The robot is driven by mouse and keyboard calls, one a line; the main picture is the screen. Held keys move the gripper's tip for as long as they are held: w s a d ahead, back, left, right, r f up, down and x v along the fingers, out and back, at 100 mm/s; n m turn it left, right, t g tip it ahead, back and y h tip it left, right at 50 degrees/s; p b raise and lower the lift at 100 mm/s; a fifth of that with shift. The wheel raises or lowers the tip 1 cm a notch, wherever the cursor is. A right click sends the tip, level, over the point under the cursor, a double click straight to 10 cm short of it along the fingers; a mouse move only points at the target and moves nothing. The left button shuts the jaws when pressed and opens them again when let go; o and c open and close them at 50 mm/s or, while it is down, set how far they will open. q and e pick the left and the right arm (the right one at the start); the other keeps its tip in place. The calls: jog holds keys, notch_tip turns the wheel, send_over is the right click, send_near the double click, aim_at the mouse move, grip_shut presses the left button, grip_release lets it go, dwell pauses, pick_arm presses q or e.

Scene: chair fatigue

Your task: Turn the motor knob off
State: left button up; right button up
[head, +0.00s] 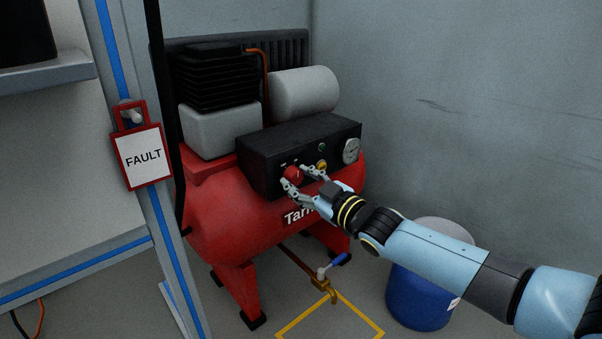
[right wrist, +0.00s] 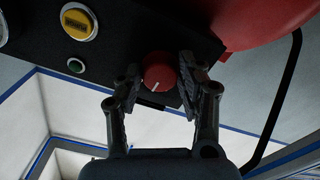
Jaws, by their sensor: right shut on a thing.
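The red motor knob (head: 293,174) is on the front of the black control box (head: 262,160) of a red compressor. In the right wrist view the knob (right wrist: 159,73) is round, with a white pointer line on its face. My right gripper (head: 298,180) is at the box front with its two fingers on either side of the knob, shut on it. The right wrist view shows the fingers (right wrist: 160,82) flanking the knob. My left gripper is in neither view.
A yellow button (head: 321,165), a green button (head: 322,147) and a gauge (head: 350,151) sit on the box near my fingers. A blue bucket (head: 419,298) stands below my right arm. A FAULT tag (head: 143,158) hangs on the post at left. A blue-handled valve (head: 325,279) is low in front.

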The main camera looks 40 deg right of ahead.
jog(key=n+p, duration=0.1)
jog(key=n, duration=0.2)
jog(key=shift+r+n+p, duration=0.1)
jog(key=shift+n+p, duration=0.2)
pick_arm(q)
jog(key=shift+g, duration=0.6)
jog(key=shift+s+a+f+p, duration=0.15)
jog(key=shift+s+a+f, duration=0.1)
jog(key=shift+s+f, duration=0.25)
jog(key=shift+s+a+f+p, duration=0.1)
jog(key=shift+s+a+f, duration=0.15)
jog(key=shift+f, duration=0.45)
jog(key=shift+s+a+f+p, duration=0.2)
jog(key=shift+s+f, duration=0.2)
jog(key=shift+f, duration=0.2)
pick_arm(e)
jog(key=shift+n, duration=1.5)
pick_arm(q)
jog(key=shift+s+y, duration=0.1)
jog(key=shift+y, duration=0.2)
pick_arm(e)
jog(key=o, duration=1.1)
jog(key=shift+o, duration=0.2)
jog(key=s+d, duration=0.1)
jog(key=s, duration=1.1)
